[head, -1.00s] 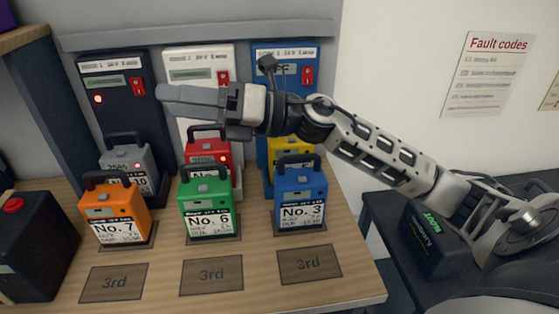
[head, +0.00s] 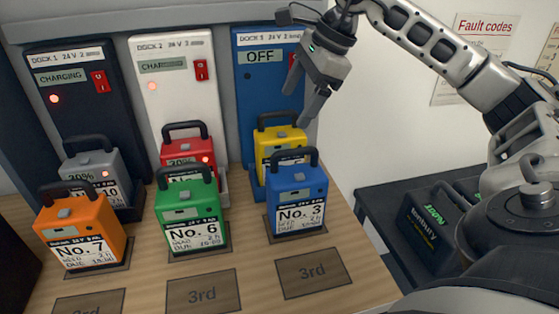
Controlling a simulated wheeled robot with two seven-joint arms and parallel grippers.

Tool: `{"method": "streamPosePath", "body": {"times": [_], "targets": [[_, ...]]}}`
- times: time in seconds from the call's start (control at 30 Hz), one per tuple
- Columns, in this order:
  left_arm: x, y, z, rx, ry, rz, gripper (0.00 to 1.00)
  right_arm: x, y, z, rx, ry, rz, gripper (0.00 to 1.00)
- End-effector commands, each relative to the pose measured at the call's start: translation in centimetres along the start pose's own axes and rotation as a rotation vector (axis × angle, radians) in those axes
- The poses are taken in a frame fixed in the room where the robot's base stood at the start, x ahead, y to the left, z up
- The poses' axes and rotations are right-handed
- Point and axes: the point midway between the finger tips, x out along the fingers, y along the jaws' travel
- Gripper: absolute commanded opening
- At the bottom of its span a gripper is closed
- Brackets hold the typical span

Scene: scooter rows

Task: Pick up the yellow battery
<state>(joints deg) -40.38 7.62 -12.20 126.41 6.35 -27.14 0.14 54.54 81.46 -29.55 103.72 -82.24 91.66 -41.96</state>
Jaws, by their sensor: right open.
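The yellow battery (head: 271,139) stands at the foot of the blue dock, behind the blue No. 3 battery (head: 297,201), which hides its lower front. Its dark handle arches over its top. My right gripper (head: 305,98) is open and empty, in front of the blue dock, above and a little right of the yellow battery's handle and apart from it. Its fingers point down. My left gripper is not in view.
The blue dock (head: 259,92) reads OFF; the white dock (head: 172,107) and black dock (head: 78,115) show red lights. The red battery (head: 189,151), grey battery (head: 105,161), green No. 6 (head: 190,210) and orange No. 7 (head: 82,232) stand left. An empty "3rd" mat (head: 313,270) lies in front.

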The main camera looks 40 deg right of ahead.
Motion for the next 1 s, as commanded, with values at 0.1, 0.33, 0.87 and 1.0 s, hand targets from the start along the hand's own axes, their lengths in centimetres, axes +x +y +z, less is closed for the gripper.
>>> {"method": "streamPosePath", "body": {"times": [0.1, 0.33, 0.87, 1.0], "targets": [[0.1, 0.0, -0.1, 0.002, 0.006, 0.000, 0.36, 2.1, 0.0, 0.0, 0.000, 0.000, 0.002, 0.83], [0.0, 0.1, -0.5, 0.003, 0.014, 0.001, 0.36, 3.6, -0.1, 0.1, 0.000, -0.002, 0.001, 0.83], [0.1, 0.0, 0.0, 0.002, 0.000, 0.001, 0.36, 8.5, -0.8, 0.4, 0.001, -0.001, 0.000, 0.83], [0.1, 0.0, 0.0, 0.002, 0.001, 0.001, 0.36, 8.5, -0.8, 0.4, 0.001, -0.002, 0.000, 0.72]]}}
